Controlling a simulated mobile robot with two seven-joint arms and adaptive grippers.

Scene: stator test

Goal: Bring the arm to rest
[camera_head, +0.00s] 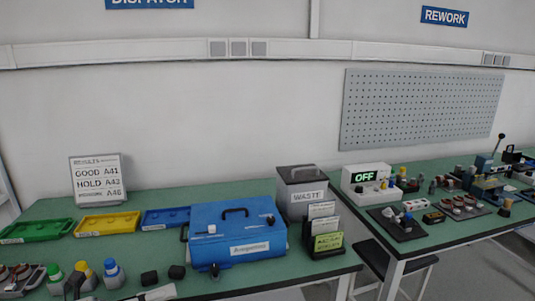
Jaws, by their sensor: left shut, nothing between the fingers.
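My left gripper (78,284) shows at the bottom left edge as a small dark shape, shut and empty, in front of the bottles on the green bench. Most of it and of my left arm is cut off by the picture's edge. My right gripper is not in view.
Capped bottles (113,273) and dark blocks (149,277) stand near the front. Behind are a green tray (37,230), a yellow tray (107,223), a blue tray (165,218), a blue case (236,235) and a waste bin (302,192). A second bench (440,232) stands right.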

